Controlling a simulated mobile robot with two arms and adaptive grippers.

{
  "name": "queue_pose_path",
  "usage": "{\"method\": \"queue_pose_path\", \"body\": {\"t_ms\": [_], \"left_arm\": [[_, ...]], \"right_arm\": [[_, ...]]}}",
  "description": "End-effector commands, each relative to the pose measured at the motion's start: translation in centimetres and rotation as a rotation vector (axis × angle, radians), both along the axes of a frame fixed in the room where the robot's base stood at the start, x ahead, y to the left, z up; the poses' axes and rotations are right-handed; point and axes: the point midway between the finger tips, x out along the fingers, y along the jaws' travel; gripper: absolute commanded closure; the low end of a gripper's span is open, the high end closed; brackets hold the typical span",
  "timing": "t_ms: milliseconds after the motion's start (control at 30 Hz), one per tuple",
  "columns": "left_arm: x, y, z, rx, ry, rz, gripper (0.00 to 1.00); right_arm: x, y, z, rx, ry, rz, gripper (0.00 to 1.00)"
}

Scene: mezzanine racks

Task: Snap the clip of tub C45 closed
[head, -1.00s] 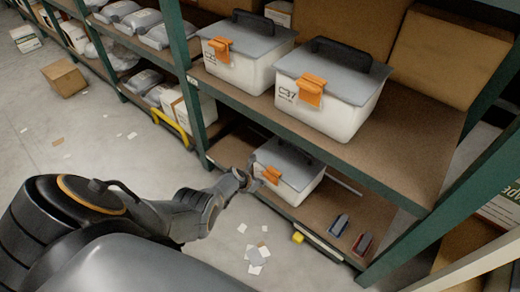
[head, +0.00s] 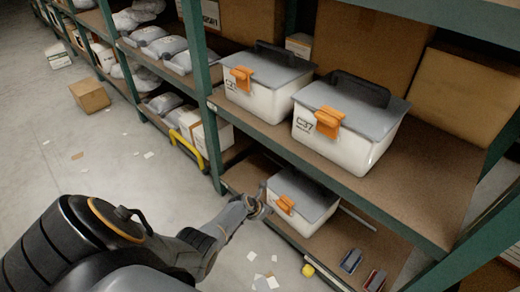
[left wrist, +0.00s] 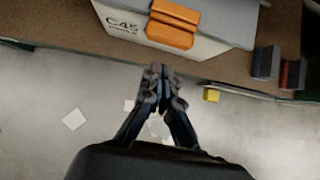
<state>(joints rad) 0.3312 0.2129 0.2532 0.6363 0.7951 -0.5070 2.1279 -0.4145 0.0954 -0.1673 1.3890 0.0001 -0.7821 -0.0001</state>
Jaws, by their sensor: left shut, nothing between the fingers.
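Tub C45 (head: 305,203) is a white box with a grey lid on the low shelf. Its label C45 shows in the left wrist view, where the tub (left wrist: 120,32) is at the top. Its orange clip (left wrist: 173,24) is on the front face and also shows in the head view (head: 285,204). I cannot tell whether the clip is latched. My left gripper (head: 262,198) is just left of the clip in the head view. In the left wrist view the gripper (left wrist: 160,72) is shut and empty, below the clip with a gap between them. My right gripper is not in view.
Tub C37 (head: 345,130) and another clipped tub (head: 265,85) stand on the shelf above. A blue block (head: 351,261) and a red block (head: 374,280) lie right of C45. Papers litter the floor.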

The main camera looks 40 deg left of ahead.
Motion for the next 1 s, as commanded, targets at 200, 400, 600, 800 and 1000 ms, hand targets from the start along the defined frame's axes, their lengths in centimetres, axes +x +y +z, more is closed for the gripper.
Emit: {"method": "queue_pose_path", "body": {"t_ms": [200,400,600,800,1000], "left_arm": [[-1.2,-0.5,1.4,-0.002,0.001,-0.005,1.0],[-2.5,-0.3,3.2,-0.003,0.001,-0.004,1.0],[-4.2,-0.1,5.2,-0.004,0.002,-0.003,1.0],[-5.5,0.1,7.1,-0.004,0.002,-0.002,1.0],[-6.2,0.2,8.0,-0.004,0.003,-0.002,1.0]], "right_arm": [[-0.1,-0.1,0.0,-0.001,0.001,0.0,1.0],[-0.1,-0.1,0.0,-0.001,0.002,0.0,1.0],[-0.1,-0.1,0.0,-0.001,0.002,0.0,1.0],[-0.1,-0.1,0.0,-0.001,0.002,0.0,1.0],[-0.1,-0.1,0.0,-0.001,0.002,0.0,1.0]]}}
